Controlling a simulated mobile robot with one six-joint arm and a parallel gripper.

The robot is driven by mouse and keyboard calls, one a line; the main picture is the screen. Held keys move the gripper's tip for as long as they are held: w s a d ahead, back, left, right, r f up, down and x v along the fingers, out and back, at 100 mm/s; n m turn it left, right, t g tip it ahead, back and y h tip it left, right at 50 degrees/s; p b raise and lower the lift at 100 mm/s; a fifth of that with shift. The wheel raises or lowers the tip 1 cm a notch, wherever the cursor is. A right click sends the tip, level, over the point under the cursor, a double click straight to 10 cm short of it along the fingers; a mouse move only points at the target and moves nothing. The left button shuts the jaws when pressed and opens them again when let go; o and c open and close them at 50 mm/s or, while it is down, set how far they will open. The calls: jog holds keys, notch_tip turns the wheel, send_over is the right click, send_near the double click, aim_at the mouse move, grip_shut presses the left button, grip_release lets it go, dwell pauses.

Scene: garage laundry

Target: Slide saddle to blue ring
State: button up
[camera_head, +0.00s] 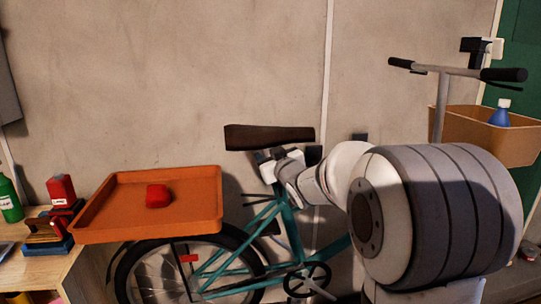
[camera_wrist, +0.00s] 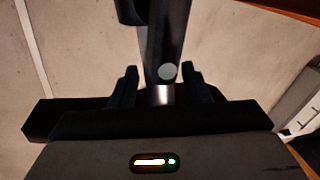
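The bicycle's dark brown saddle (camera_head: 270,137) sits level above the teal frame (camera_head: 281,222) in the head view. My gripper (camera_head: 276,156) is just below the saddle, reaching in from the right, and covers most of the seat post there. In the wrist view a dark tube (camera_wrist: 165,40) with a pale round spot runs between the two black fingers of my gripper (camera_wrist: 160,85), with a shiny metal part at its lower end. Whether the fingers press on it cannot be told. I cannot make out a blue ring in either view.
An orange tray (camera_head: 200,222) with a red lump (camera_head: 158,195) stands left of the saddle. A wooden bench (camera_head: 45,265) holds a green bottle (camera_head: 9,200). Handlebars (camera_head: 455,70) and a basket (camera_head: 460,135) with a blue bottle (camera_head: 500,114) are at right. A wall stands close behind.

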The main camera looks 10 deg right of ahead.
aim_at(258, 129)
grip_shut()
dwell(0.3)
jog(key=a+r+p, duration=0.1)
jog(key=r+p, duration=0.1)
jog(key=r, duration=0.2)
jog(key=a+r+p, duration=0.1)
jog(key=r+p, duration=0.1)
jog(key=r, duration=0.2)
jog(key=a+r+p, duration=0.1)
jog(key=r, duration=0.3)
jog(key=shift+p, duration=0.4)
jog(key=shift+o, duration=0.5)
grip_release()
jog(key=shift+f, duration=0.2)
